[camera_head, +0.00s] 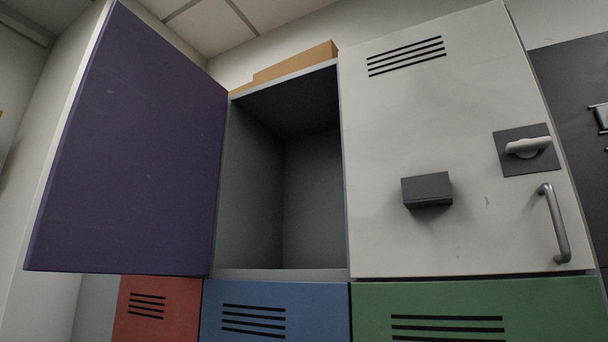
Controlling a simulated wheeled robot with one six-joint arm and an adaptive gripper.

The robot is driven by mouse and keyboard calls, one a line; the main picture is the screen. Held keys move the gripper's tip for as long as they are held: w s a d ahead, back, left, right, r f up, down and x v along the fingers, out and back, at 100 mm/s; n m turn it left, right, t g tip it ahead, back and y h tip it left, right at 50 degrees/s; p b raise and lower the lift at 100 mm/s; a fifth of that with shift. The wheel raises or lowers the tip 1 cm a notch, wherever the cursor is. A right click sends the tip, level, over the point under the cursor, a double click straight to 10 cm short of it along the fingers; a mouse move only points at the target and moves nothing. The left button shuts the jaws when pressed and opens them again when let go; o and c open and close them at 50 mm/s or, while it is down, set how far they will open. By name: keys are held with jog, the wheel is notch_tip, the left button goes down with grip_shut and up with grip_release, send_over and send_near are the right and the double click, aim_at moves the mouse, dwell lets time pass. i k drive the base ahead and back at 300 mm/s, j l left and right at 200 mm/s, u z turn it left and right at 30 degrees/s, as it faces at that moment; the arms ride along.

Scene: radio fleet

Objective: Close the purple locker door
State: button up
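The purple locker door (135,150) stands wide open on the left in the head view. It swings out from the left edge of its locker, with its flat face towards me. The open locker compartment (315,200) beside it looks empty, with grey inner walls. No handle shows on the visible face of the purple door. My gripper is not in view.
A closed white locker door (420,240) with a latch (528,148), a handle (554,223) and a dark box (427,190) is on the right. Red (157,308), blue (275,310) and green (480,310) doors lie below. An orange-brown object (295,63) lies on top.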

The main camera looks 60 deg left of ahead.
aim_at(131, 187)
jog(key=k+j+u, duration=0.2)
jog(key=j, duration=0.3)
jog(key=k+j+u, duration=0.15)
jog(key=j, duration=0.35)
jog(key=k+j+u, duration=0.2)
jog(key=j, duration=0.4)
jog(key=k+j+u, duration=0.2)
jog(key=j, duration=0.35)
jog(key=k+j+u, duration=0.2)
jog(key=j, duration=0.4)
jog(key=j+u, duration=0.15)
jog(key=j, duration=0.45)
jog(key=k+j, duration=0.25)
jog(key=j, duration=0.15)
jog(key=k+j, duration=0.25)
jog(key=j, duration=0.15)
jog(key=k+j, duration=0.3)
jog(key=j+z, duration=0.05)
jog(key=j, duration=0.05)
